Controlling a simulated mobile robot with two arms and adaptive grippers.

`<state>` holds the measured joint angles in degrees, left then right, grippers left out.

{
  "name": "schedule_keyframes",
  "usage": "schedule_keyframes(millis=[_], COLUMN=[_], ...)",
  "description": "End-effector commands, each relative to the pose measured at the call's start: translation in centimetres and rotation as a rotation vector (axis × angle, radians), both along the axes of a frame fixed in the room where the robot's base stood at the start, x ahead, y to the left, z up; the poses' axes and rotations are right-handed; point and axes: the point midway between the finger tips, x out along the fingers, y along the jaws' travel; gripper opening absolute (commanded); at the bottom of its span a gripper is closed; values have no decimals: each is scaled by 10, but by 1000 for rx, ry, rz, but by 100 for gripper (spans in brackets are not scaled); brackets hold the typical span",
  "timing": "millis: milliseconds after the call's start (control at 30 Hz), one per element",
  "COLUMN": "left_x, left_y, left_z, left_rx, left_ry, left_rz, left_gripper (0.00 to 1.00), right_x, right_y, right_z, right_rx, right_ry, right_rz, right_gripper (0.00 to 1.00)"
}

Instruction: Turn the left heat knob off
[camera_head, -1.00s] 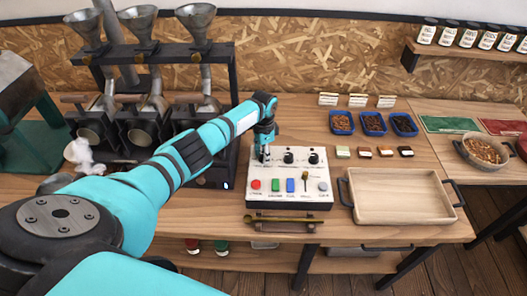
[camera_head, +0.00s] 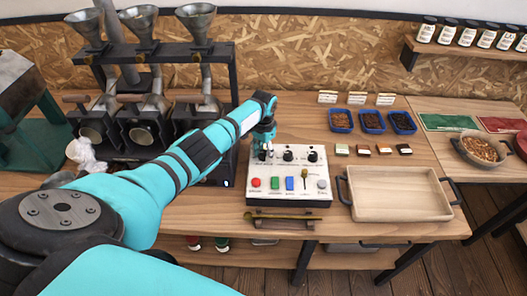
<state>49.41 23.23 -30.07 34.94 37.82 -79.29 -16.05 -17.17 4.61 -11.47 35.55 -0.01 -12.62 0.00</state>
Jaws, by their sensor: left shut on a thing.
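The white control panel (camera_head: 290,197) stands on the wooden table in the middle of the view. Three black knobs line its upper row; the middle knob (camera_head: 288,155) and right knob (camera_head: 313,156) show clearly. My left gripper (camera_head: 263,152) points down at the left heat knob, at the panel's upper left, and is shut on it. The fingers mostly hide that knob, so its setting cannot be read. The lower row holds a red button (camera_head: 256,183), a green button, a blue button, a small lever and a grey knob. My right gripper is not in view.
Roaster funnels and drums (camera_head: 145,115) stand left of the panel. A wooden tray (camera_head: 400,208) lies to the right, with small sample blocks and blue bean trays (camera_head: 341,121) behind. A brass-coloured scoop or bar (camera_head: 280,217) lies in front of the panel.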

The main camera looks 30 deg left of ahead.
Motion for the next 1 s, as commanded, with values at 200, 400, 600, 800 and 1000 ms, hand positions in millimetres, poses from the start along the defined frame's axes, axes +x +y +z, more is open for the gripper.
schedule_keyframes(millis=[200,400,600,800,1000], left_x=[2,1,1,2,2], left_y=[1,1,0,0,1], left_z=[2,1,1,12,49], left_rx=[2,1,1,0,0], left_ry=[-7,-4,-2,-5,-7], left_rz=[1,0,0,-1,-3], left_gripper=[35,57,57,57,57], right_x=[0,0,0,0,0], right_y=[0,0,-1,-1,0], right_z=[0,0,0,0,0], right_rx=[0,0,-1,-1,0], right_ry=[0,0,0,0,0], right_rz=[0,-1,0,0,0], right_gripper=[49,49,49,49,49])
